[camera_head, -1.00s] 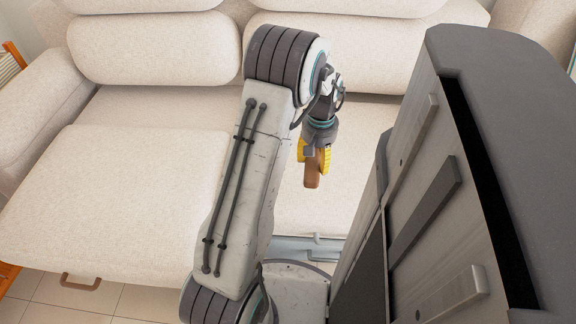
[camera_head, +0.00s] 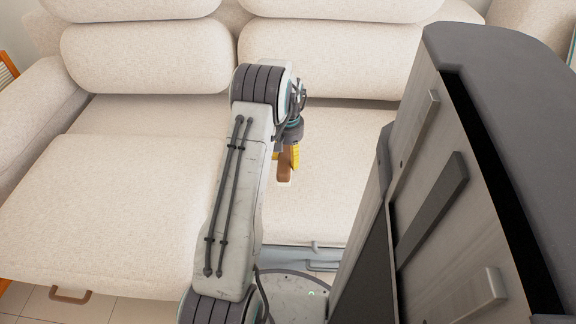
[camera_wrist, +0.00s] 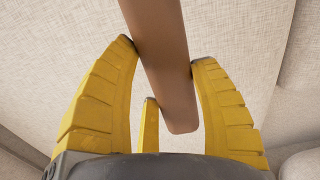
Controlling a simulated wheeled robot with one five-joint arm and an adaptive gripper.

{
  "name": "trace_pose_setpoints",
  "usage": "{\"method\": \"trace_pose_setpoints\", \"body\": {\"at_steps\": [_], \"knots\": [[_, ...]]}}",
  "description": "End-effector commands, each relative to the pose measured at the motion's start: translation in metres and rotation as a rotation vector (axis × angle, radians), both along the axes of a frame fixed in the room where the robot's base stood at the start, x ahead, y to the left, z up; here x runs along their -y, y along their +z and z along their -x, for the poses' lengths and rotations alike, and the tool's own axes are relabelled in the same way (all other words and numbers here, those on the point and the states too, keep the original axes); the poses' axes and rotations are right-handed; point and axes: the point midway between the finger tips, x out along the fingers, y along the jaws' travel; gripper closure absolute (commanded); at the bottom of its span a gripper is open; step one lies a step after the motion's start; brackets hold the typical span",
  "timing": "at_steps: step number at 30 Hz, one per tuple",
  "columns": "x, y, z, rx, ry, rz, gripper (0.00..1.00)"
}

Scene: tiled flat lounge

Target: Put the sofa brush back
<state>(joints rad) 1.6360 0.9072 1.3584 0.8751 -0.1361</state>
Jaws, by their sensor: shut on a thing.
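My gripper (camera_head: 285,158) has yellow fingers and is shut on a brown wooden piece, the sofa brush (camera_head: 284,172), above the sofa seat. In the wrist view the brush (camera_wrist: 160,65) shows as a long brown bar running from the top edge down between the yellow fingers (camera_wrist: 165,85). Its upper end is cut off by the frame, and I see no bristles. In the head view my arm partly covers the gripper.
A cream sofa (camera_head: 130,190) with thick back cushions fills the view; its seat looks bare. Tiled floor (camera_head: 35,306) shows at the lower left.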

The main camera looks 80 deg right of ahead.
Motion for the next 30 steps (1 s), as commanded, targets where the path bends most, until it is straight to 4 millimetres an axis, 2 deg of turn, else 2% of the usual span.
{"method": "trace_pose_setpoints", "body": {"at_steps": [5, 12, 26, 27, 30], "knots": [[0.000, -0.011, 0.000, 0.000, 0.000, -0.002, 0.77], [0.000, -0.039, 0.000, 0.000, 0.000, -0.002, 0.77], [0.000, -0.043, 0.000, 0.000, 0.000, 0.000, 0.77], [0.000, -0.043, 0.000, 0.000, 0.000, 0.000, 0.40], [0.000, -0.043, 0.000, 0.000, 0.000, 0.000, 0.31]]}}
